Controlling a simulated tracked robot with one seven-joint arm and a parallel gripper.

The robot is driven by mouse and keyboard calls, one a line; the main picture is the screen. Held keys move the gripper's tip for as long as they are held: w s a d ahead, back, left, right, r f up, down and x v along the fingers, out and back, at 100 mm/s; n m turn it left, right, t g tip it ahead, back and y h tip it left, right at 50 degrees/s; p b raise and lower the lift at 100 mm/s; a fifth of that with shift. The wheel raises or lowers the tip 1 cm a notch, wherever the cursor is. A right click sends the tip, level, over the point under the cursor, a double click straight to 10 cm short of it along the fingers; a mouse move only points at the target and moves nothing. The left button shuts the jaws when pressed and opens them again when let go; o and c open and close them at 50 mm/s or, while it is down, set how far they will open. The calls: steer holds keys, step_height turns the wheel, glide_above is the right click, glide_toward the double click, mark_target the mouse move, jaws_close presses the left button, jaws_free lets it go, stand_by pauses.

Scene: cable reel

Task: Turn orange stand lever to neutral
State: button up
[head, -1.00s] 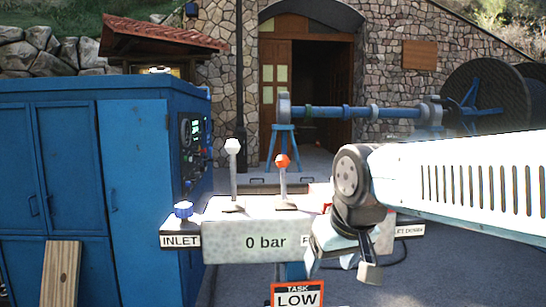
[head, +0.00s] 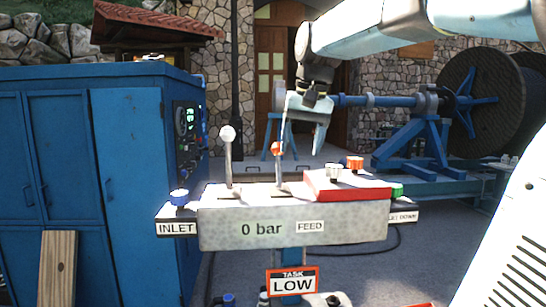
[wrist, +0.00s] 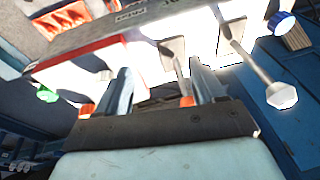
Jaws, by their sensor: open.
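The orange lever (head: 278,150) stands nearly upright on the grey control block, its orange knob on a thin metal shaft. My gripper (head: 303,146) is open and points down from above, with its fingers at knob height. In the wrist view, the orange knob (wrist: 187,101) shows between the two open fingers (wrist: 160,68), closer to the right one. I see no grip on it, and cannot tell whether a finger touches it. The grey control block (head: 225,228) reads "0 bar" and "FEED". A "TASK LOW" sign (head: 292,282) hangs below it.
A white-knobbed lever (head: 228,133) stands just left; it also shows in the wrist view (wrist: 280,95). A red plate (head: 350,194) at right bears white and orange knobs. A blue inlet knob (head: 179,197) and blue cabinet (head: 130,150) lie left. A cable reel (head: 490,105) stands behind.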

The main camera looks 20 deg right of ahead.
step_height(320, 180, up, 7)
steer(key=m+g, duration=0.2)
glide_above(277, 155)
steer(key=d, duration=0.2)
steer(key=shift+w+r, duration=0.25)
steer(key=shift+w, duration=0.35)
steer(key=f, duration=0.4)
steer(key=a+f, duration=0.1)
steer(key=f, duration=0.8)
steer(key=shift+w+a+f, duration=0.15)
steer(key=shift+w+f, duration=0.15)
steer(key=shift+f, duration=0.05)
steer(key=shift+c, duration=0.4)
jaws_close()
